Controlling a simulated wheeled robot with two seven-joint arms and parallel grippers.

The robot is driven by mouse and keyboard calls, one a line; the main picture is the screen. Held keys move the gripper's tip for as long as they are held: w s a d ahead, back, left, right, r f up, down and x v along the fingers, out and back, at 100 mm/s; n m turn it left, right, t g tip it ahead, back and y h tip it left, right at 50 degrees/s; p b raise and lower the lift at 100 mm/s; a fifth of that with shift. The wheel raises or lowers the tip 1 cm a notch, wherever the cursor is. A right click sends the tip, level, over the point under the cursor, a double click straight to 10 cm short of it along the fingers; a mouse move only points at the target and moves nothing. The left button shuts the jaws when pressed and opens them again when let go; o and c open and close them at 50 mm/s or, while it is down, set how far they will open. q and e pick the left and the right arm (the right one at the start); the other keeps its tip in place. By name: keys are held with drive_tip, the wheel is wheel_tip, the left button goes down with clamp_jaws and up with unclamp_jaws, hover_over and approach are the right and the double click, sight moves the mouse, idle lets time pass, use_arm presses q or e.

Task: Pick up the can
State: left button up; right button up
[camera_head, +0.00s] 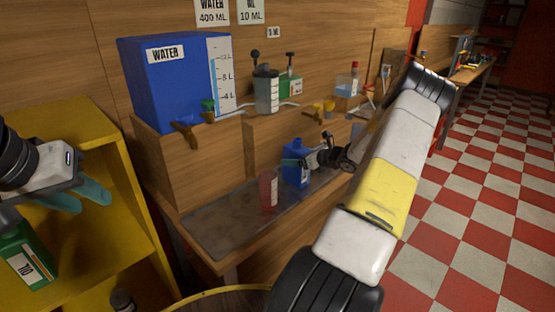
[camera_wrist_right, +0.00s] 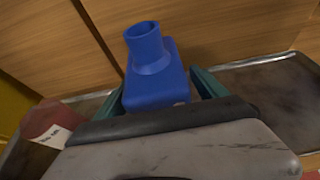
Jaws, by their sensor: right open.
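The blue can (camera_head: 297,176) stands upright on the metal tray of the workbench. In the right wrist view the can (camera_wrist_right: 155,80) shows its round open neck and lies between the two teal fingers. My right gripper (camera_head: 296,162) is open, with a finger on either side of the can; whether they touch it I cannot tell. In the wrist view the gripper (camera_wrist_right: 160,92) partly hides the can's lower body. My left gripper (camera_head: 96,203) is at the far left above the yellow shelf, its teal fingers apart and empty.
A red translucent container (camera_head: 268,190) stands left of the can on the tray (camera_head: 215,232). A blue water tank (camera_head: 165,90) and dispensers (camera_head: 268,92) sit on the wooden ledge behind. A green bottle (camera_head: 25,256) is on the yellow shelf (camera_head: 105,240).

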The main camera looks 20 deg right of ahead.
clamp_jaws()
drive_tip(key=shift+r, duration=0.1)
drive_tip(key=shift+r, duration=0.15)
